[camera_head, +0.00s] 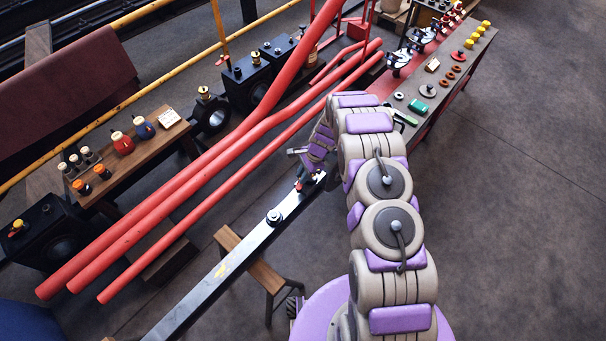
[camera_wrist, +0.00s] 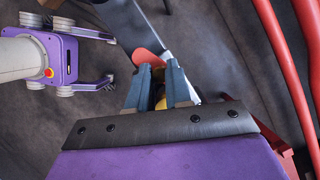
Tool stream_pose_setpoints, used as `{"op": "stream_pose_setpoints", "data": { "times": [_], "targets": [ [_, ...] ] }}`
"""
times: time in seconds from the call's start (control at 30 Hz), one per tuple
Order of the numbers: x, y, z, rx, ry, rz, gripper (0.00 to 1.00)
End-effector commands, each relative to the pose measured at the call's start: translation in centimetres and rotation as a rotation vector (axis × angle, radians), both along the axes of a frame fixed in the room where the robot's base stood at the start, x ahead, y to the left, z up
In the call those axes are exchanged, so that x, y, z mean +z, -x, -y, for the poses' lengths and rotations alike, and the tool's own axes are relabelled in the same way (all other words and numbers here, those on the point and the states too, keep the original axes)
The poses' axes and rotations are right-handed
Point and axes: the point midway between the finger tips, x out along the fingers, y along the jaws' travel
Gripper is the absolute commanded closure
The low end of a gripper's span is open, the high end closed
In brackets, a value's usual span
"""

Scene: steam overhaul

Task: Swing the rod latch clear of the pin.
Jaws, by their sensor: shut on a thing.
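The long steel rod (camera_head: 236,252) runs up the picture from the bottom to below my gripper. A round pale fitting (camera_head: 274,216) stands on it; I cannot tell whether it is the pin. My gripper (camera_head: 303,174) is at the rod's upper end. A small red and dark piece (camera_head: 299,184), apparently the rod latch, shows just below it. In the wrist view, my gripper's two blue-grey fingers (camera_wrist: 159,88) are closed around a part with yellow on it, apparently the latch. The fingers hide most of the held part.
Red pipes (camera_head: 200,190) run diagonally just left of the rod and gripper; they also show at the right of the wrist view (camera_wrist: 285,70). A wooden trestle (camera_head: 250,262) stands under the rod. A workbench (camera_head: 440,98) with small parts stands behind. Open floor lies right.

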Motion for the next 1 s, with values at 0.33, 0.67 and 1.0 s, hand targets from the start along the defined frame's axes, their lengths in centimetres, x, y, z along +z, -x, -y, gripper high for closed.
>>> {"op": "stream_pose_setpoints", "data": {
  "times": [0.33, 0.67, 1.0],
  "targets": [
    [0.0, -0.1, 0.0, 0.015, 0.000, 0.002, 1.00],
    [0.1, -0.6, -0.6, 0.185, 0.001, 0.007, 1.00],
    [0.1, -0.9, -1.7, 0.498, 0.001, 0.009, 1.00]
  ]
}}
